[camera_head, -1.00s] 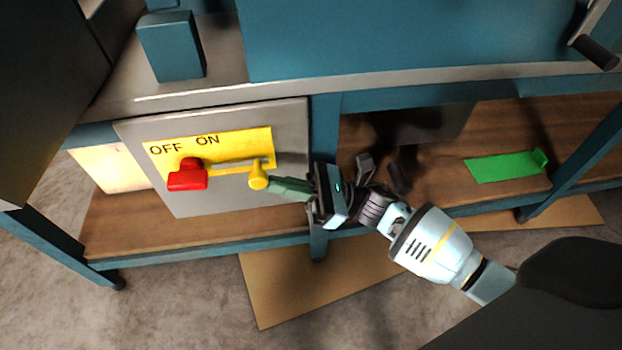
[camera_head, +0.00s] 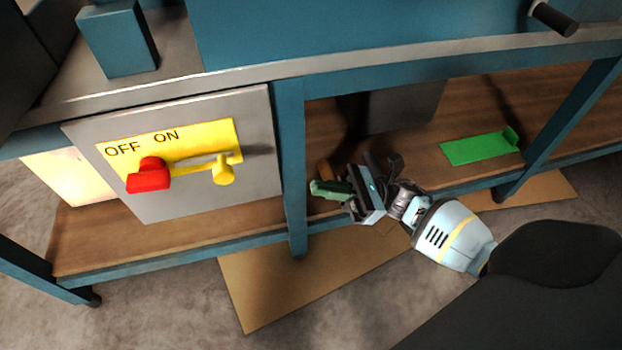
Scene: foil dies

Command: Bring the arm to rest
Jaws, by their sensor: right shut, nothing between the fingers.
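My right gripper (camera_head: 322,188) is shut and empty, with green fingertips pointing left. It is in front of the lower shelf opening, right of the blue table leg and apart from the switch panel. The grey panel (camera_head: 200,203) carries a yellow plate (camera_head: 190,137) marked OFF and ON. A red handle (camera_head: 148,176) sits below the OFF and ON lettering, and a yellow knob (camera_head: 224,171) sits at the right end of the yellow bar. My left gripper does not show.
A blue leg (camera_head: 291,160) stands between the panel and my right gripper. A green tray (camera_head: 478,148) lies on the wooden shelf (camera_head: 540,100). A cardboard sheet (camera_head: 262,290) lies on the floor. A black-ended handle (camera_head: 555,18) sticks out at top right.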

